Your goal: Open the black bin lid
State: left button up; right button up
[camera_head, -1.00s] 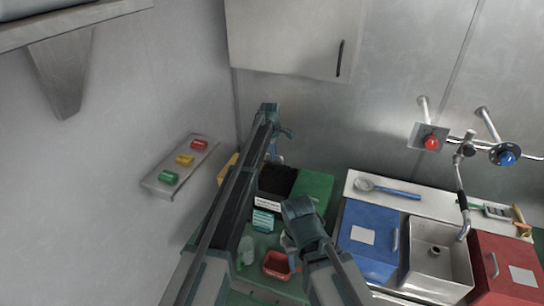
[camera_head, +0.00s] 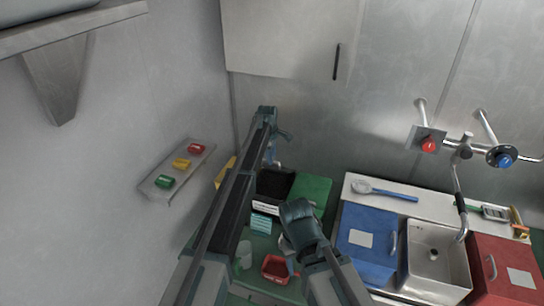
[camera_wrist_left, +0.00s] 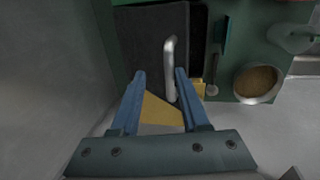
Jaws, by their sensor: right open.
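The black bin (camera_head: 275,186) stands at the back left of the green unit, partly hidden behind my left arm. In the left wrist view its black lid (camera_wrist_left: 143,40) carries an upright silver handle (camera_wrist_left: 170,68). My left gripper (camera_head: 271,160) is above the bin's back side. In the wrist view its blue fingers (camera_wrist_left: 160,74) are apart, with the lower part of the handle between their tips and no clear grip on it. I cannot tell how far the lid is raised. My right gripper (camera_head: 291,243) is open, low in front of the bin, its fingers partly hidden.
A green lid (camera_head: 311,192) is right of the black bin. A red tray (camera_head: 277,269) and a clear cup (camera_head: 244,254) are in front. A blue bin (camera_head: 372,226), a sink (camera_head: 435,246) and a red bin (camera_head: 503,264) stand right. Wall buttons (camera_head: 181,164) are left.

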pick_arm(q)
notch_tip(320, 180, up, 7)
jog(key=s+p, duration=0.1)
jog(key=p, duration=0.5)
jog(key=shift+s+a+p, duration=0.2)
jog(key=shift+p, duration=0.1)
jog(key=s+f+m+b, duration=0.6)
jog(key=s+f+b, duration=0.1)
jog(key=s, duration=0.8)
jog(key=s+a+f+m+g+y+b, duration=0.1)
jog(key=s+f+m+b, duration=0.5)
jog(key=s, duration=1)
jog(key=s+a+f+m+g+b, duration=0.1)
jog(key=s+f+m+b, duration=0.5)
jog(key=s, duration=1)
notch_tip(320, 180, down, 3)
jog(key=shift+s+r+y+b, duration=0.2)
jog(key=shift+y+b, duration=0.2)
jog(key=shift+b, duration=0.8)
jog(key=shift+w+a, duration=0.1)
